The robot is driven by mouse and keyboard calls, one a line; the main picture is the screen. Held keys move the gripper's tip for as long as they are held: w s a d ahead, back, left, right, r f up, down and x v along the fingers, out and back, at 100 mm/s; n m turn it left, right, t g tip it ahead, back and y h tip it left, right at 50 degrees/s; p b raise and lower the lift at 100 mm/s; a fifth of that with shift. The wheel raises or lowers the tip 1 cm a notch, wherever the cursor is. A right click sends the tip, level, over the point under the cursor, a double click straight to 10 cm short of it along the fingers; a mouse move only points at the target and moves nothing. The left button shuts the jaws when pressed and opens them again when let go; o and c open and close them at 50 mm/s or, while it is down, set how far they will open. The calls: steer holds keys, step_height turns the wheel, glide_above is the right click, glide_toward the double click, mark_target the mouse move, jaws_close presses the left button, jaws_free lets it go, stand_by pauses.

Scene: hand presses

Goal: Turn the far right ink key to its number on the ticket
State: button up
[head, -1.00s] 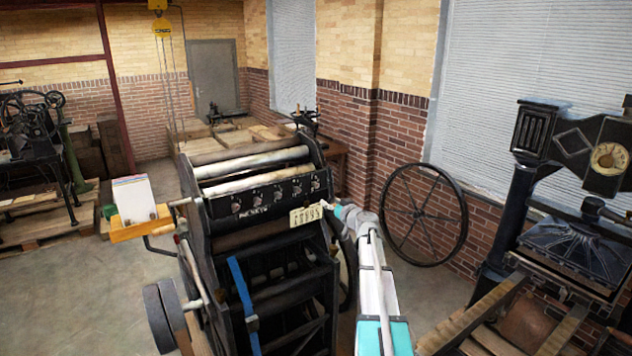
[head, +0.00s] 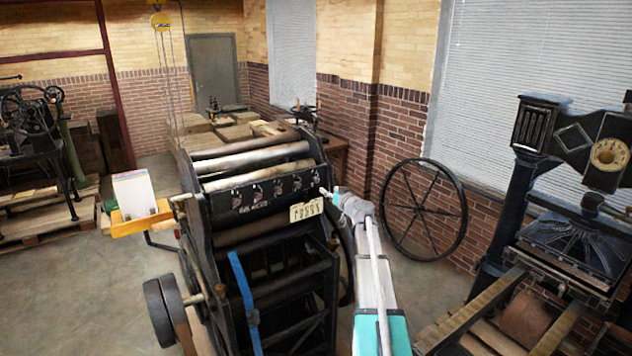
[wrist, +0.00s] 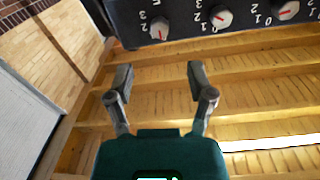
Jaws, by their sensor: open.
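The black ink key panel (head: 268,193) runs across the front of the press, with several knobs in a row. The far right ink key (wrist: 160,28) shows in the wrist view as the leftmost knob, since the numbers there appear upside down. It is a pale knob with a red mark and numerals around it. The ticket (head: 306,210) hangs below the panel's right end; its digits are too small to read surely. My gripper (wrist: 157,75) is open and empty, apart from the key, with its fingertips below it in the wrist view. In the head view, my gripper (head: 335,192) is at the panel's right end.
Two neighbouring ink keys (wrist: 221,17) and (wrist: 288,9) sit along the panel. Wooden slatted boards (wrist: 250,85) lie beyond my fingers. A large spoked wheel (head: 424,208) leans at the brick wall to the right. Another press (head: 570,240) stands far right.

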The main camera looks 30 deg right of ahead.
mark_target(317, 180)
steer(key=w, duration=1)
steer(key=shift+w, duration=0.1)
jaws_close()
